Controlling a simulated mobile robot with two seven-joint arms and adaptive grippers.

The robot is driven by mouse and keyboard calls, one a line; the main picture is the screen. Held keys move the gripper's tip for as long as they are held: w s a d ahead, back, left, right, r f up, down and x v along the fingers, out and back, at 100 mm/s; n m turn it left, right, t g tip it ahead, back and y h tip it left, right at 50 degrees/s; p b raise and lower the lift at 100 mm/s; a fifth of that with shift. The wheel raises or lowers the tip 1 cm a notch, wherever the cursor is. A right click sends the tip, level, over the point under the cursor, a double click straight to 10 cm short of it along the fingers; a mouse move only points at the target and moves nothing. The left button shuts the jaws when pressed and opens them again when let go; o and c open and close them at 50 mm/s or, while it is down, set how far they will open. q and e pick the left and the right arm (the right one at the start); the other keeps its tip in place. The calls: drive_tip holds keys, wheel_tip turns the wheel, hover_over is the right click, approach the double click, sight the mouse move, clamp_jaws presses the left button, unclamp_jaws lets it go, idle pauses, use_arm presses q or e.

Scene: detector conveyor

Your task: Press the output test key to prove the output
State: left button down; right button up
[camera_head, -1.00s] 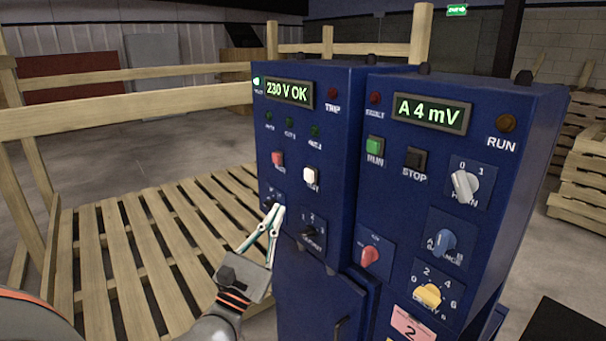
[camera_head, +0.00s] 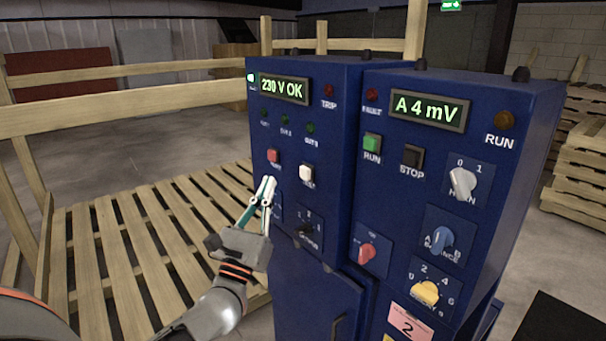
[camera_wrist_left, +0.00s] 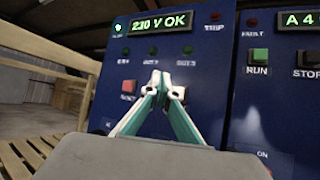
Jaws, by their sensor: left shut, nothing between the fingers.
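The left blue cabinet (camera_head: 330,190) carries a white key (camera_head: 306,173) with a label too blurred to read. A red key (camera_head: 273,156) sits to its left. My left gripper (camera_head: 267,181) is shut and empty, tips upward, in front of the panel, left of the white key and just below the red key. In the left wrist view the fingertips (camera_wrist_left: 160,76) partly cover the white key (camera_wrist_left: 179,92). Contact with the panel cannot be told. The cabinet display (camera_head: 284,88) reads "230 V OK". Three green lamps (camera_head: 286,119) below it look dark. My right gripper is out of view.
The right cabinet (camera_head: 400,220) stands close beside, with a display (camera_head: 428,111) reading "A 4 mV", a green RUN key (camera_head: 372,143), a dark STOP key (camera_head: 412,156) and several knobs. A rotary selector (camera_head: 306,229) sits below the white key. A wooden railing (camera_head: 120,117) runs behind.

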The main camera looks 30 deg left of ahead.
sight(301, 167)
use_arm(q)
drive_tip(key=w+d, duration=0.2)
drive_tip(key=w, duration=0.4)
drive_tip(key=shift+d, duration=0.25)
drive_tip(key=shift+w, duration=0.1)
idle(1.2)
drive_tip(key=shift+w+d, duration=0.2)
drive_tip(key=shift+w, duration=0.05)
drive_tip(key=shift+w+d+b, duration=0.15)
drive_tip(key=shift+w+b, duration=0.2)
drive_tip(key=shift+w, duration=0.15)
idle(0.9)
drive_tip(key=shift+s, duration=0.15)
idle(0.3)
drive_tip(key=shift+s+a, duration=0.35)
drive_tip(key=shift+s, duration=0.35)
drive_tip(key=shift+s, duration=0.1)
drive_tip(key=s, duration=0.1)
drive_tip(key=s+a, duration=0.1)
drive_tip(key=s, duration=0.1)
drive_tip(key=s+a, duration=0.1)
drive_tip(key=shift+s+p, duration=0.25)
drive_tip(key=shift+p, duration=0.05)
